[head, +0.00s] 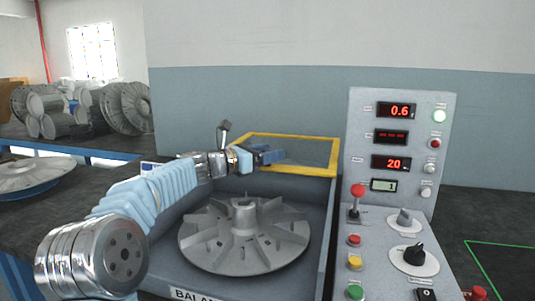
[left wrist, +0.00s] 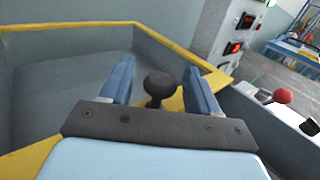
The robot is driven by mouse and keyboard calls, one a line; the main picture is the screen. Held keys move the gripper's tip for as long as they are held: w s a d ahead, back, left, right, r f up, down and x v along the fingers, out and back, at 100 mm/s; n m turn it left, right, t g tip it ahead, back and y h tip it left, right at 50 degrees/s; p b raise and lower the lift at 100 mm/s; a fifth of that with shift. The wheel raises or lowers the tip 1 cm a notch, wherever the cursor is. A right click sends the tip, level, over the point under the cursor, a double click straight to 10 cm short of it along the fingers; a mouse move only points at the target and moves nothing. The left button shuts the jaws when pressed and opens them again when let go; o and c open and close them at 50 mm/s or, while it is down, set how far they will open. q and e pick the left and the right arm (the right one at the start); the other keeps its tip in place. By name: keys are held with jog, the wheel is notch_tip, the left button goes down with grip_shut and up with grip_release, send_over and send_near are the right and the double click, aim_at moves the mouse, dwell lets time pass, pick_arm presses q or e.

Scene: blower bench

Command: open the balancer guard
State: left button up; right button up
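The balancer guard (head: 318,173) is a yellow-edged frame with a see-through panel at the back of the balancer. The rotor (head: 215,243) shows uncovered in front of it. In the left wrist view, the guard's yellow edge (left wrist: 60,29) and a dark round knob (left wrist: 159,86) on the yellow bar are close. My left gripper (head: 270,156) is at the guard's left part. Its blue fingers (left wrist: 158,88) are apart, one on each side of the knob, with visible gaps. My right gripper is in neither view.
The control panel (head: 365,215) with displays, buttons and a red-knobbed lever (head: 357,191) stands right of the balancer. A bench with metal rotors and motors (head: 125,108) is at the left back. Another rotor (head: 32,172) lies at the left edge.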

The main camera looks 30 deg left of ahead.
pick_arm(q)
jog(key=shift+s+a, duration=0.25)
jog(key=shift+s, duration=0.05)
jog(key=b+v, duration=0.2)
jog(key=v, duration=1.1)
jog(key=shift+d, duration=0.15)
